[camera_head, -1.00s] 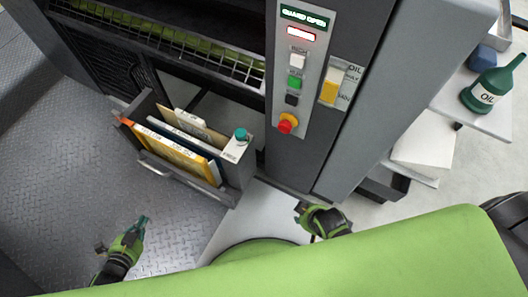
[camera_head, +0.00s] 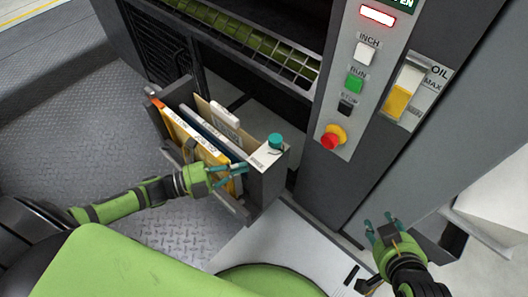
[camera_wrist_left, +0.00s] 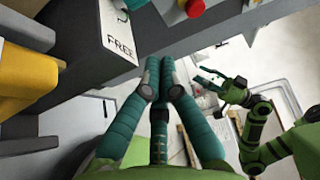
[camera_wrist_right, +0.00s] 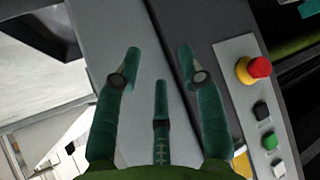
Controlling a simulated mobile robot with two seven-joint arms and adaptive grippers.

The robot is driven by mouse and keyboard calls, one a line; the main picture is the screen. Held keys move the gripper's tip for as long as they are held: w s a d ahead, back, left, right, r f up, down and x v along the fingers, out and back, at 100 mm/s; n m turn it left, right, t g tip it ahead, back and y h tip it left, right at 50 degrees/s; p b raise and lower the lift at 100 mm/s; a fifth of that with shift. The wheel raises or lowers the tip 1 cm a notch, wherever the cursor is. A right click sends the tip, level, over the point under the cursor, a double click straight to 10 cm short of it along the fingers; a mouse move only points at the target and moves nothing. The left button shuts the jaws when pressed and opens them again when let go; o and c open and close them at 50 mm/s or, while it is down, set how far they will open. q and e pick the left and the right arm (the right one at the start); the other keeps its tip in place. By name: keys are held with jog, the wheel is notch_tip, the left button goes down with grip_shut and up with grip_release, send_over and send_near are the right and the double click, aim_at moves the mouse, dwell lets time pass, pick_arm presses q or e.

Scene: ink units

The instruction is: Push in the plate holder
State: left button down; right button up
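The plate holder (camera_head: 268,182) is a grey drawer-like box jutting out of the press, left of centre in the head view. It holds upright yellow, tan and grey plates and has a teal knob (camera_head: 275,141) on its near end. Its label reading FREE (camera_wrist_left: 118,38) shows in the left wrist view. My left gripper (camera_head: 240,171) is in front of the holder's outer side in the head view; its fingertips are drawn together with nothing seen between them. Whether it touches the holder is unclear. My right gripper (camera_head: 380,222) is open and empty, right of the holder beside the press cabinet.
The press's control panel (camera_head: 365,80) has buttons and a red emergency stop (camera_head: 333,137) just right of the holder. An oil gauge (camera_head: 405,92) is further right. Treadplate floor (camera_head: 100,130) lies clear left of the holder. A light floor strip (camera_head: 290,240) runs below it.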

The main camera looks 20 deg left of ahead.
aim_at(262, 159)
pick_arm(q)
jog(key=w+d, duration=0.1)
jog(key=w, duration=0.1)
jog(key=w+d+b, duration=0.1)
jog(key=w, duration=0.1)
jog(key=w+d, duration=0.2)
jog(key=shift+w+f+b, duration=0.1)
jog(key=shift+w+b, duration=0.1)
jog(key=shift+b, duration=0.1)
jog(key=shift+w, duration=0.25)
pick_arm(e)
jog(key=w+a+r+n+t+y, duration=0.1)
jog(key=w+a+r+t, duration=0.3)
jog(key=r, duration=0.5)
jog(key=shift+w+r+t+y, duration=0.45)
jog(key=shift+t+y, duration=0.35)
jog(key=shift+t, duration=0.4)
jog(key=shift+w, duration=0.1)
